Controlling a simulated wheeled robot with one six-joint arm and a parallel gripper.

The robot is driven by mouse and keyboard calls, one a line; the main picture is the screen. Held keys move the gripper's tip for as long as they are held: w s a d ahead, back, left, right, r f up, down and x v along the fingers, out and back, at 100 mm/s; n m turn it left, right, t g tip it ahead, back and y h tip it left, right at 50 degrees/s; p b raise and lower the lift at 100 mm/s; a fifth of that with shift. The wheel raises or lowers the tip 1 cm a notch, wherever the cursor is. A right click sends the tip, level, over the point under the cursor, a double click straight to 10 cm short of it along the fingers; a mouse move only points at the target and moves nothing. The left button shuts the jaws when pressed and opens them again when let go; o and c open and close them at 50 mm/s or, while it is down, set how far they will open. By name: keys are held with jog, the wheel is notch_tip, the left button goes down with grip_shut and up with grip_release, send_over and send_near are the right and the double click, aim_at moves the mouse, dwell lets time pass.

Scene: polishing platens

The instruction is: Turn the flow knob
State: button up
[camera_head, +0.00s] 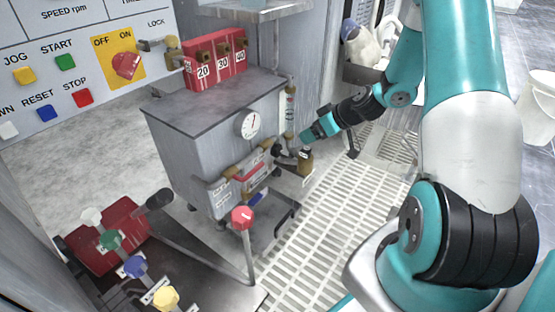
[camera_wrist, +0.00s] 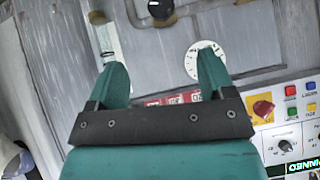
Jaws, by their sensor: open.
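A black round knob (camera_head: 277,149) sits on the front of the grey cabinet (camera_head: 185,150), below the round white gauge (camera_head: 249,124). In the wrist view the black knob (camera_wrist: 160,8) with a pale mark is at the top edge, beyond the fingertips and cut by the frame. My gripper (camera_head: 305,137) is in front of the cabinet, near the knob. In the wrist view its two teal fingers (camera_wrist: 163,62) are spread with nothing between them, apart from the knob. The knob carries no readable label, so I cannot tell for sure that it is the flow knob.
A clear flow tube (camera_head: 290,103) stands at the cabinet's right edge. Red numbered blocks (camera_head: 215,60) sit on the cabinet top. A red-topped lever (camera_head: 243,216) rises at the front. Slatted flooring (camera_head: 335,215) lies to the right.

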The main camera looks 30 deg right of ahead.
aim_at(280, 150)
jog(key=b+x, duration=0.7)
jog(key=x, duration=0.8)
jog(key=shift+a+f, duration=0.15)
jog(key=shift+f, duration=0.15)
jog(key=shift+w+a+f+b, duration=0.2)
jog(key=shift+w+f+b, duration=0.1)
jog(key=shift+w+b, duration=0.2)
jog(key=shift+c, duration=0.3)
jog(key=c, duration=0.9)
jog(key=shift+o, duration=0.2)
jog(key=shift+r+p, duration=0.1)
jog(key=shift+p, duration=0.3)
